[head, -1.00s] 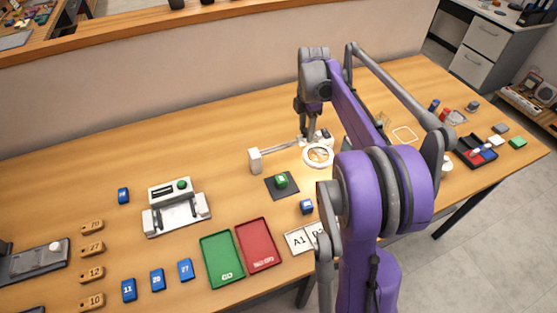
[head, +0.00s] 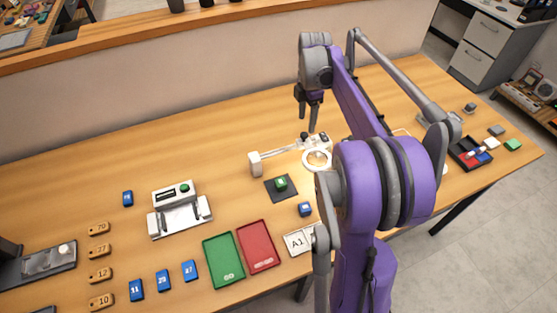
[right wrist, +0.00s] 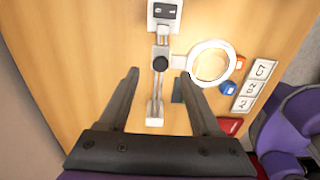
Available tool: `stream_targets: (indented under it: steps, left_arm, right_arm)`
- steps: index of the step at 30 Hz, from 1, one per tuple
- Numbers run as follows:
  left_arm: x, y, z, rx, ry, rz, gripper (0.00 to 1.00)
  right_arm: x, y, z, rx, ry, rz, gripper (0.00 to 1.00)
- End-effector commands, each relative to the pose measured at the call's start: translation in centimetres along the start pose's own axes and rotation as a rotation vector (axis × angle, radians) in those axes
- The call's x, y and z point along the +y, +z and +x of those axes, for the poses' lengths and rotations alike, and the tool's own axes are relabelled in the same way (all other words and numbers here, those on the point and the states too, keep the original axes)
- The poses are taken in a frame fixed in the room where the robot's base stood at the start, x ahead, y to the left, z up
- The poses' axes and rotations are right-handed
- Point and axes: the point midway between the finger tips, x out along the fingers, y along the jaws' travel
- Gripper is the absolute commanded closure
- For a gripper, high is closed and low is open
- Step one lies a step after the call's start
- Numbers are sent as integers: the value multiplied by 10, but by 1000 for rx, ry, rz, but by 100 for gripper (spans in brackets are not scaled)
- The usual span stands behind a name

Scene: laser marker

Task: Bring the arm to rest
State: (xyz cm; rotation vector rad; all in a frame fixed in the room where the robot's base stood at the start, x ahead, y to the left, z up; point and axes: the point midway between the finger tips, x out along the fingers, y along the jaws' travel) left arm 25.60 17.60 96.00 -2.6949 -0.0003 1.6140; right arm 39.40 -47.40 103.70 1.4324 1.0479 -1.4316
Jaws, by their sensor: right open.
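My right arm, purple and grey, reaches over the wooden table (head: 230,130) in the head view. Its gripper (head: 309,117) points down above the table, behind the ring-shaped magnifier lamp (head: 317,160). In the right wrist view the gripper (right wrist: 158,76) has its two dark fingers wide apart with nothing between them. The lamp's jointed arm (right wrist: 160,85) shows below, beyond the fingers. My left gripper is not in view.
Green (head: 222,261) and red (head: 258,246) trays lie at the front. A white device (head: 178,208) stands left. The table's back middle is clear.

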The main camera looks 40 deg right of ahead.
Motion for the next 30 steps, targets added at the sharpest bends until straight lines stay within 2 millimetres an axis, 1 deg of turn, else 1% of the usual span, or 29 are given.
stream_targets:
  steps: [14,17,20,23,24,26,27,29,30]
  left_arm:
    - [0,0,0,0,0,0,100]
    - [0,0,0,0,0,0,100]
    - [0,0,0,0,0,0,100]
    - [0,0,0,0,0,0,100]
    - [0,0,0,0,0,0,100]
    - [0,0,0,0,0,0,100]
    - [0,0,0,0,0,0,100]
    - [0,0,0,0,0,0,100]
    - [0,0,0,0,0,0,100]
  right_arm:
    - [0,0,-1,0,-1,0,35]
    - [-2,-5,-1,-2,4,11,35]
    - [-10,-26,-3,-8,28,72,35]
    - [-28,-65,-3,-10,77,200,35]
    - [-38,-83,-3,-6,104,265,35]
    - [-56,-110,0,8,147,370,35]
    - [-69,-126,3,23,174,443,35]
    - [-88,-149,8,53,213,550,35]
    - [-102,-163,13,77,238,621,35]
